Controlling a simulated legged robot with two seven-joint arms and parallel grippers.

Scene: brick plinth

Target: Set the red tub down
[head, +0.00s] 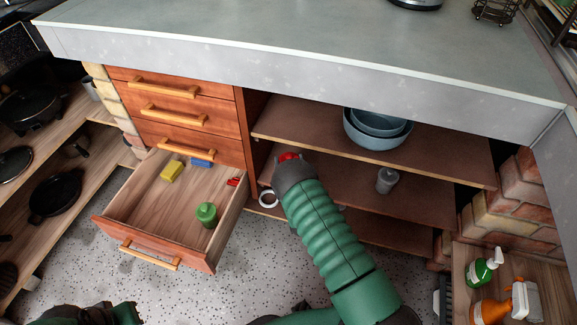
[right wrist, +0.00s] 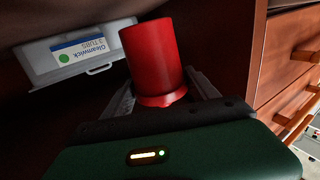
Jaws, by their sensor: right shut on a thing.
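The red tub (right wrist: 150,55) is between the two fingers of my right gripper (right wrist: 160,88) in the right wrist view. The gripper is shut on it. In the head view only a small red part of the tub (head: 289,156) shows past my right gripper (head: 292,168), at the left side of the open shelves. Whether the tub touches a surface is hidden. My left gripper is not in view.
A white bin (right wrist: 85,66) labelled "Gleamwick 3 TUBS" is beside the tub. Blue bowls (head: 376,132) stand on the upper shelf and a grey bottle (head: 387,180) on the shelf below. An open drawer (head: 150,205) with several items juts out at left.

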